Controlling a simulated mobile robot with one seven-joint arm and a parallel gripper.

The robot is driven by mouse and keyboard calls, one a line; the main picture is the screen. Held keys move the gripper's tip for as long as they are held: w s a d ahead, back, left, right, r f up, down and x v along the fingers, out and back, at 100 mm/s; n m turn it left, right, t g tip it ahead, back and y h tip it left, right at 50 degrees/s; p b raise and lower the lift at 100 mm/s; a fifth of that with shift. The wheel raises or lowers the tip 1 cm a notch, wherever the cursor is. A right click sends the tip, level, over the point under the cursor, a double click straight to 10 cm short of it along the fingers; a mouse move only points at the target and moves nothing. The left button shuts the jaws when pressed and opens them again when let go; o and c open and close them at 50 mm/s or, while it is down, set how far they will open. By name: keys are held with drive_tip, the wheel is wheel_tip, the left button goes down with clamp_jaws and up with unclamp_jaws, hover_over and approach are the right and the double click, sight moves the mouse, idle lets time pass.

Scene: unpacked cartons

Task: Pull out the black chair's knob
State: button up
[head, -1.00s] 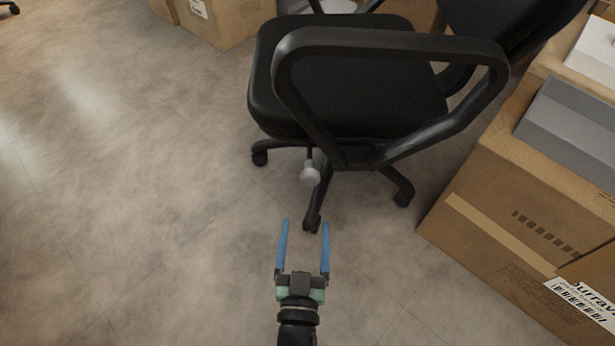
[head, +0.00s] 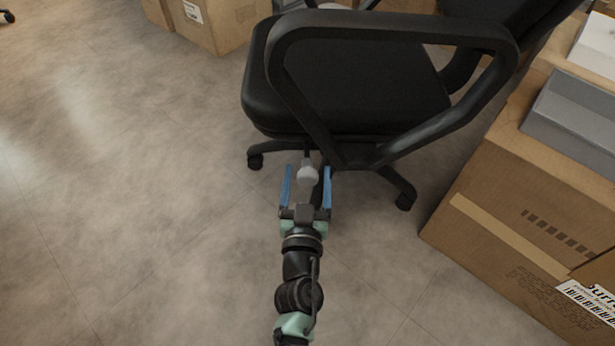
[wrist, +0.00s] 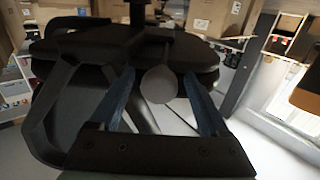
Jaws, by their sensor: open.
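The black chair (head: 350,95) stands at the upper middle of the head view, with its armrest nearest to me. Its light grey knob (head: 308,175) sticks out from under the seat on a dark stem. In the wrist view the knob (wrist: 159,84) shows as a round disc in the middle. My gripper (head: 308,172) is open, with its blue fingers on either side of the knob. A gap shows between the knob and each finger, so it is not clamped. The wrist view also shows both fingers (wrist: 160,95) flanking the knob.
A large cardboard carton (head: 510,225) stands close on the right, with a grey box (head: 575,120) on top. More cartons (head: 215,25) stand at the back. The floor (head: 130,200) on the left is clear.

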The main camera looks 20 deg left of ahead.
clamp_jaws()
idle(0.3)
